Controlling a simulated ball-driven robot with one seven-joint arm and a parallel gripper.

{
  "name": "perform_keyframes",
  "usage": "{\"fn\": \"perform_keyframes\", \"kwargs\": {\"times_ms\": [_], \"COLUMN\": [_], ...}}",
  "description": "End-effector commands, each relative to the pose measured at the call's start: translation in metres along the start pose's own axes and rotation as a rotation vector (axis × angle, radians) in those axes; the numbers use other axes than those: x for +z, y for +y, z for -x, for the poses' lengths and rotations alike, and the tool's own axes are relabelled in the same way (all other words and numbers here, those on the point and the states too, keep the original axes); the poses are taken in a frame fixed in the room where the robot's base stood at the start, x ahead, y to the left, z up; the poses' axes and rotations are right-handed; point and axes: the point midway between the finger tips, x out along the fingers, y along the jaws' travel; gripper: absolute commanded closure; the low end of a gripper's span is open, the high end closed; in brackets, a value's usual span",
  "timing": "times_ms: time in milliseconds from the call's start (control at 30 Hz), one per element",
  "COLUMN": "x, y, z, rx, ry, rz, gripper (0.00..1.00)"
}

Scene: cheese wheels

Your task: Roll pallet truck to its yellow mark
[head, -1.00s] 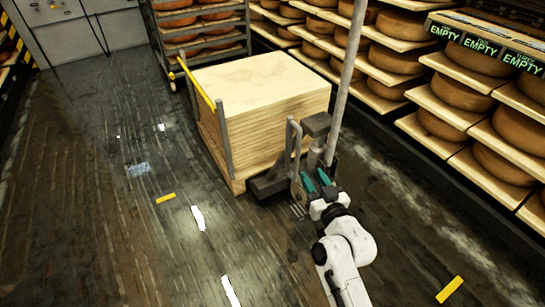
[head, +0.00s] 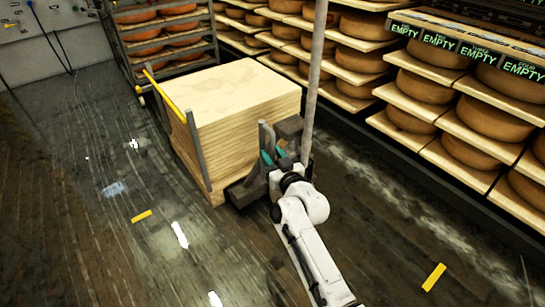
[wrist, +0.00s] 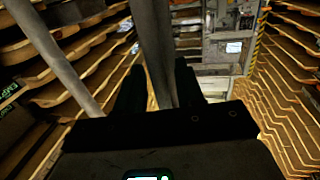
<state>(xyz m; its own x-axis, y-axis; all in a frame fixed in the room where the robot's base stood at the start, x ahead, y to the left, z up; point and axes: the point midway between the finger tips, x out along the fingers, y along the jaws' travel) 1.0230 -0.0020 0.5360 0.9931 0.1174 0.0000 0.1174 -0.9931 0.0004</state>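The pallet truck (head: 243,194) is dark grey and low, with upright grey handle parts (head: 290,127) at its near end. One yellow mark (head: 141,216) lies on the floor left of the stack, another (head: 433,277) at the lower right. My gripper (head: 273,156), with teal fingertips, is at the truck's handle end. In the wrist view its dark fingers (wrist: 160,88) lie either side of a grey upright post (wrist: 154,45). Whether they press on it is unclear.
Shelves of cheese wheels (head: 430,90) with EMPTY labels line the right. A rack of cheese (head: 160,35) stands behind the stack. A tall grey pole (head: 315,75) rises near the truck. A yellow bar (head: 165,92) edges the stack. Wet floor (head: 80,200) is open at left.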

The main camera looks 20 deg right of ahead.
Motion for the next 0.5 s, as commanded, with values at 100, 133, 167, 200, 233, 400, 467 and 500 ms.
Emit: {"fn": "perform_keyframes", "kwargs": {"times_ms": [100, 133, 167, 200, 233, 400, 467, 500], "x": [0.0000, 0.0000, 0.0000, 0.0000, 0.0000, 0.0000, 0.0001, 0.0001], "y": [0.0000, 0.0000, 0.0000, 0.0000, 0.0000, 0.0000, 0.0001, 0.0000], "z": [0.0001, 0.0001, 0.0001, 0.0002, 0.0002, 0.0003, 0.0003, 0.0003], "rx": [0.000, 0.000, 0.000, 0.000, 0.000, 0.000, 0.000, 0.000], "ry": [0.000, 0.000, 0.000, 0.000, 0.000, 0.000, 0.000, 0.000], "rz": [0.000, 0.000, 0.000, 0.000, 0.000, 0.000, 0.000, 0.000], "gripper": [0.63, 0.63, 0.63, 0.66, 0.69, 0.85, 0.91, 0.95]}}
